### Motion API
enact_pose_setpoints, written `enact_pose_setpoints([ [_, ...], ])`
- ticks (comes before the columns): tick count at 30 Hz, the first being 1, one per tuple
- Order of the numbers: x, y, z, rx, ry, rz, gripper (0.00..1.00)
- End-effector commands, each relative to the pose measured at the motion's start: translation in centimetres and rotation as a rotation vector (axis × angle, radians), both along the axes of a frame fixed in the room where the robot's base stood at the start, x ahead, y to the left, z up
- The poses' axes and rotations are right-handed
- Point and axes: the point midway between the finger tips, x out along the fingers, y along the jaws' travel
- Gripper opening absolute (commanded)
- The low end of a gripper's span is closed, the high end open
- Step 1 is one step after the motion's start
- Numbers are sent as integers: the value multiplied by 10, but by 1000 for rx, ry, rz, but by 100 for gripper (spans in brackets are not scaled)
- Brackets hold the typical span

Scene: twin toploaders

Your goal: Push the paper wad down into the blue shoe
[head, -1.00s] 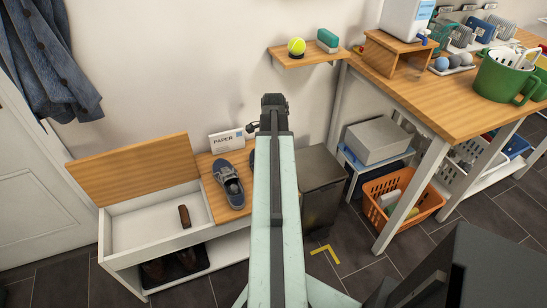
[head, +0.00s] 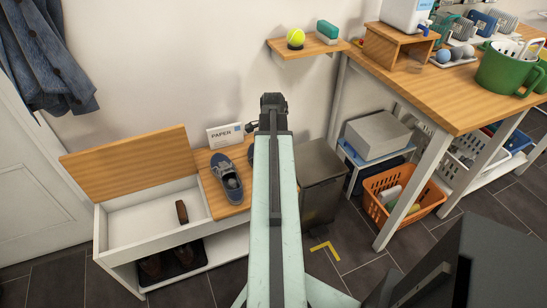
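A blue shoe (head: 222,168) lies on the wooden right part of the bench, toe toward the wall. A greyish lump (head: 232,184) shows in its opening; I cannot tell if it is the paper wad. A sliver of a second dark shoe (head: 250,155) shows beside my arm, which hides the rest. My gripper (head: 273,100) is at the far end of my raised arm, right of the blue shoe and apart from it.
A box marked PAPER (head: 225,135) stands behind the shoe. The bench's left compartment (head: 130,232) is open and holds a brown object (head: 182,212). A dark metal bin (head: 320,185) stands right of my arm. A wall shelf (head: 305,50) holds a tennis ball.

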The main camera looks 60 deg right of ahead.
Motion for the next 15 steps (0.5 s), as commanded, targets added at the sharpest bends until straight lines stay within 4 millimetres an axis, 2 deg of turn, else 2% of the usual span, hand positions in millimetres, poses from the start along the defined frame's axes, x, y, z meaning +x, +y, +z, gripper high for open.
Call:
enact_pose_setpoints([
  [8, 0, 0, -13, 0, 0, -1, 0],
  [9, 0, 0, -12, 0, 0, -1, 41],
  [11, 0, 0, -11, 0, 0, -1, 57],
  [12, 0, 0, -11, 0, 0, -1, 61],
  [15, 0, -1, -11, 0, 0, -1, 61],
])
